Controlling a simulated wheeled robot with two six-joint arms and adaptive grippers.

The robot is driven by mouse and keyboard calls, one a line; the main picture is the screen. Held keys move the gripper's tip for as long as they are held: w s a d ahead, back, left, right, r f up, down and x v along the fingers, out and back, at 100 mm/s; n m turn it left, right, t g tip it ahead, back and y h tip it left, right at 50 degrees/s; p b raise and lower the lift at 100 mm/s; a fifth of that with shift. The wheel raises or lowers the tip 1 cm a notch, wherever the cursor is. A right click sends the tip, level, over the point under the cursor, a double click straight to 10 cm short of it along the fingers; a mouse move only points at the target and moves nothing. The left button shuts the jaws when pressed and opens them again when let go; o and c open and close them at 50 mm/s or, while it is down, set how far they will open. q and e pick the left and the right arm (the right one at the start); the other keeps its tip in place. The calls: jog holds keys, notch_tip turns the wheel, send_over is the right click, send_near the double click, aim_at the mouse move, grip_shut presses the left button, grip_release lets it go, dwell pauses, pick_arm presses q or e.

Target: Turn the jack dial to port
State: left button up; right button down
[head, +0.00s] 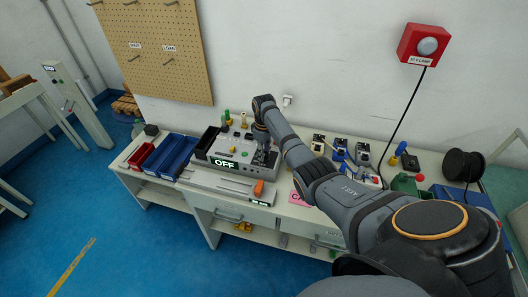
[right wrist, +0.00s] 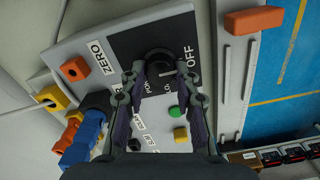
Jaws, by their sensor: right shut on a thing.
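The jack dial (right wrist: 158,62) is a round black knob on the sloped grey face of a test box (right wrist: 120,38). A large OFF label is beside it and smaller labels, partly hidden by my fingers, are around it. My right gripper (right wrist: 160,74) has its two fingers on either side of the knob and is shut on it. In the head view my right gripper (head: 265,154) is at the right end of the box (head: 212,151), hiding the dial. The box's front display (head: 224,163) reads OFF. My left gripper is not in view.
A green button (right wrist: 175,111) and a yellow button (right wrist: 180,134) are near the fingers. Blue bins (head: 176,154) stand left of the box. An orange-handled tool (head: 259,187) lies in front. Several small devices and a black spool (head: 463,165) are to the right.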

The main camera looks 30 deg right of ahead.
jog(key=shift+r+m+p, duration=0.2)
jog(key=shift+m+p, duration=0.45)
jog(key=shift+m, duration=0.15)
jog(key=m+p, duration=0.1)
jog(key=m, duration=0.1)
jog(key=shift+d+m+p, duration=0.1)
jog(key=shift+m+p, duration=0.2)
jog(key=shift+m, duration=0.1)
jog(key=m+p, duration=0.1)
jog(key=m, duration=0.2)
jog(key=shift+m+p, duration=0.3)
jog(key=m+p, duration=0.1)
jog(key=m, duration=0.2)
jog(key=shift+d+m, duration=0.1)
jog(key=shift+m, duration=0.2)
jog(key=m+p, duration=0.1)
jog(key=m, duration=0.2)
jog(key=shift+m, duration=0.3)
jog(key=m, duration=0.3)
jog(key=shift+d+m+p, duration=0.1)
jog(key=shift+m+p, duration=0.2)
jog(key=shift+p, duration=0.05)
jog(key=m, duration=0.4)
jog(key=shift+s+p, duration=0.1)
jog(key=shift+p, duration=0.25)
jog(key=shift+m, duration=1.8)
jog(key=shift+f+m, duration=0.1)
jog(key=shift+m, duration=0.2)
